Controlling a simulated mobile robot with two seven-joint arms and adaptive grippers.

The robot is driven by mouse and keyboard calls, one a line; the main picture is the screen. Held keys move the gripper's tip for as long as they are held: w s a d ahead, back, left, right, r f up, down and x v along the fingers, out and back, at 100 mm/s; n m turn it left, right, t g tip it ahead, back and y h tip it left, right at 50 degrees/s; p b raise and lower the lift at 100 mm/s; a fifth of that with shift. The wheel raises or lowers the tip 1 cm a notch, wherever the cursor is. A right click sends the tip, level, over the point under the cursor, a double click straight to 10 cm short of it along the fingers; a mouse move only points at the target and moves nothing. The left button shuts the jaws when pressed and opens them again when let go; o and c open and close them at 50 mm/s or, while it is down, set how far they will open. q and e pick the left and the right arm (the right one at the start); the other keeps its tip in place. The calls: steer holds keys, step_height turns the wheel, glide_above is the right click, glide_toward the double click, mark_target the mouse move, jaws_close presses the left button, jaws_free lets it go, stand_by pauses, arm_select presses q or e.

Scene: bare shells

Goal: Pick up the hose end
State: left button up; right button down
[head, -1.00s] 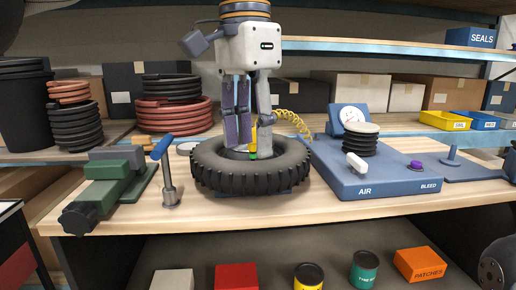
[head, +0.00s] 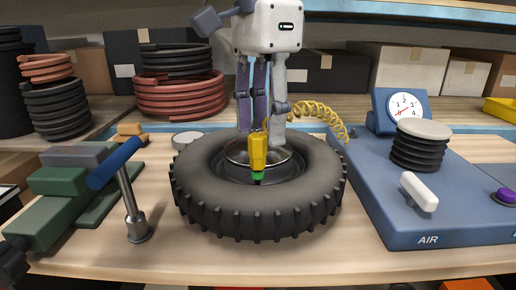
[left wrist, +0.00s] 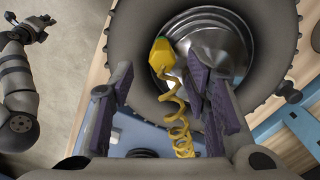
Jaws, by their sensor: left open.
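The hose end (head: 258,152) is a yellow fitting with a green tip, at the hub of the black tyre (head: 205,195). A coiled yellow hose (head: 322,112) runs from it back to the right. My left gripper (head: 262,128) is open, pointing down just behind the hose end in the head view. In the left wrist view the hose end (left wrist: 163,56) and its coil lie between the two open fingers, slightly beyond the tips. I cannot tell whether a finger touches it. A grey arm, seemingly my right, shows at the left of the wrist view; its gripper (left wrist: 32,30) is small and unclear.
The blue air station (head: 400,228) with a gauge (head: 408,106) stands right of the tyre. A blue-handled tool (head: 130,205) stands upright to the left, beside a green vise-like device (head: 55,215). Coiled hoses (head: 180,95) and boxes fill the shelf behind.

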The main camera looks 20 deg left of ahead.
mark_target(258, 135)
arm_select(q)
steer(key=f, duration=0.4)
steer(key=shift+s+a+f, duration=0.1)
steer(key=shift+s+a, duration=0.1)
steer(key=shift+a, duration=0.2)
jaws_close()
steer(key=shift+r, duration=0.35)
steer(key=s+d+r, duration=1)
steer(key=r, duration=0.2)
steer(key=shift+r, duration=0.15)
